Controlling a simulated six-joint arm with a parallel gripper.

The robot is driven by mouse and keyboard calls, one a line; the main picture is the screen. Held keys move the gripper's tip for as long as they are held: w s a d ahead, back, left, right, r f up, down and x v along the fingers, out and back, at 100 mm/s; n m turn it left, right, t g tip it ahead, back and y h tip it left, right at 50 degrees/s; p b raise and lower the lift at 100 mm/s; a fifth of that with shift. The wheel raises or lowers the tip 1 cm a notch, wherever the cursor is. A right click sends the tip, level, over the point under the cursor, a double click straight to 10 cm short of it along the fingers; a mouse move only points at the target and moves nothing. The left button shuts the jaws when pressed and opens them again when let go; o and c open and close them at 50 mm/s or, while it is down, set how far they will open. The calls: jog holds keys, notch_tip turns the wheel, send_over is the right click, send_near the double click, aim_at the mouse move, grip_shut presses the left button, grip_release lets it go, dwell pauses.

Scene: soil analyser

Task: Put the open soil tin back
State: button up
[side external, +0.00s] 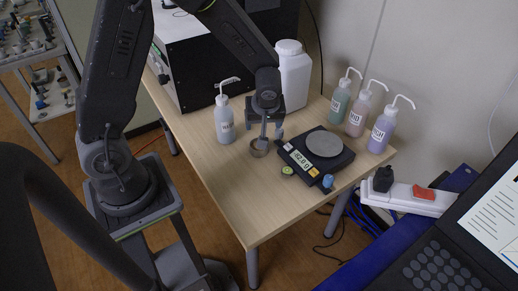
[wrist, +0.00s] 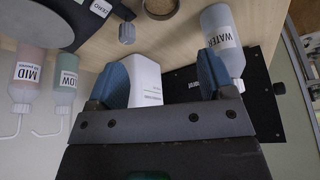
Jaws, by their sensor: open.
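The open soil tin (side external: 259,148) is a small round metal tin standing upright on the wooden table, left of the balance. In the wrist view the tin (wrist: 160,9) is at the top edge, partly cut off, with brown soil inside. My gripper (side external: 265,131) points down just above the tin in the side view. In the wrist view my gripper (wrist: 161,70) has its two blue-grey fingers apart, with nothing held between them. The tin lies beyond the fingertips. I cannot tell from the side view whether a finger touches it.
The balance (side external: 335,150) with a round pan stands close right of the tin. The water bottle (side external: 225,121) stands left. A white jug (side external: 295,82) is behind. A small grey knob-like object (wrist: 127,33) is near the tin. Several wash bottles (side external: 382,130) stand right. The front table is clear.

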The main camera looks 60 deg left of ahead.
notch_tip(320, 180, down, 2)
jog(key=f, duration=0.1)
send_over(261, 155)
jog(key=shift+n, duration=0.4)
jog(key=f, duration=0.7)
jog(key=shift+w+a+f, duration=0.15)
jog(key=shift+w+a, duration=0.05)
jog(key=shift+a, duration=0.1)
jog(key=shift+x, duration=2.7)
jog(key=shift+s+a, duration=0.1)
jog(key=shift+s, duration=0.05)
jog(key=c, duration=0.8)
